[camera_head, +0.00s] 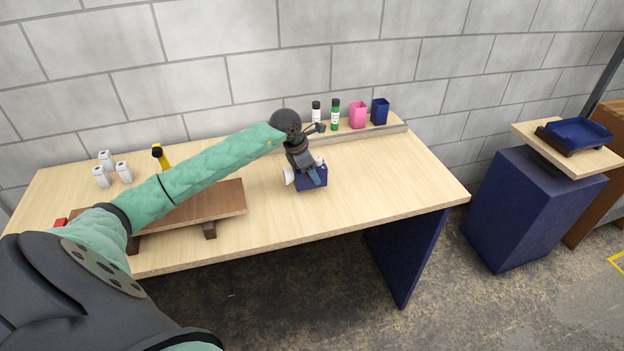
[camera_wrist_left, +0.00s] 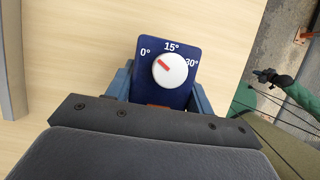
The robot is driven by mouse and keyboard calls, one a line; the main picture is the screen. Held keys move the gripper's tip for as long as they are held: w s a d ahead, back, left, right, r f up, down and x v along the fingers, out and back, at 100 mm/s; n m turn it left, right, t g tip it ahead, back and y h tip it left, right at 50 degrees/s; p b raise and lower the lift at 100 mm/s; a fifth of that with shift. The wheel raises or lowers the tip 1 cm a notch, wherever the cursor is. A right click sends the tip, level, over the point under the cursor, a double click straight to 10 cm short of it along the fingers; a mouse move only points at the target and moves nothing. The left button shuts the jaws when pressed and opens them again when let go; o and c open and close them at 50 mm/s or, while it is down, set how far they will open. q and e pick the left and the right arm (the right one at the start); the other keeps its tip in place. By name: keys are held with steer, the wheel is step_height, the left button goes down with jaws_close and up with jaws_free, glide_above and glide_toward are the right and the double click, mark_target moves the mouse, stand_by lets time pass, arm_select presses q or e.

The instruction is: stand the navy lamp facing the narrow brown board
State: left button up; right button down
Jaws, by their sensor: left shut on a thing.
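The navy lamp (camera_head: 314,178) is a small navy block on the table, with white parts at its sides. In the left wrist view, its navy face (camera_wrist_left: 180,95) carries a white knob with a red mark pointing up-left, beside the marks 0°, 15° and 30°. My left gripper (camera_head: 311,174) is shut on the lamp from above, and its fingers hide part of it. I cannot tell whether the lamp touches the table. The brown board (camera_head: 205,203) lies on dark feet to the left of the lamp, partly behind my left arm. My right gripper (camera_wrist_left: 266,76) shows small in the left wrist view.
White bottles (camera_head: 102,176) and a yellow-black thing (camera_head: 161,157) stand at the back left. A white bottle, a green bottle (camera_head: 335,115), a pink cup (camera_head: 358,115) and a navy cup (camera_head: 380,111) stand at the back ledge. The table right of the lamp is clear.

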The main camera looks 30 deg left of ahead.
arm_select(q)
step_height(320, 180, down, 2)
steer(key=shift+f, duration=0.65)
steer(key=shift+f+b, duration=0.1)
steer(key=shift+b, duration=0.2)
steer(key=o, duration=1)
steer(key=shift+o, duration=0.5)
steer(key=shift+a+r, duration=0.1)
steer(key=shift+r, duration=0.15)
steer(key=shift+s+a+r, duration=0.1)
steer(key=shift+s+r, duration=0.05)
steer(key=shift+r, duration=0.2)
steer(key=shift+b+v, duration=0.45)
steer(key=shift+v, duration=0.4)
steer(key=b+v, duration=0.2)
steer(key=v, duration=0.5)
steer(key=shift+s+a+r+b, duration=0.1)
steer(key=shift+s+r+b, duration=0.05)
steer(key=shift+r+b, duration=0.2)
steer(key=shift+s+a+r, duration=0.15)
steer(key=shift+s+r, duration=0.1)
steer(key=shift+r, duration=0.4)
arm_select(e)
steer(key=w+a+r, duration=0.2)
steer(key=a+r, duration=0.1)
steer(key=r, duration=0.7)
steer(key=shift+r+g, duration=0.3)
steer(key=shift+g, duration=0.1)
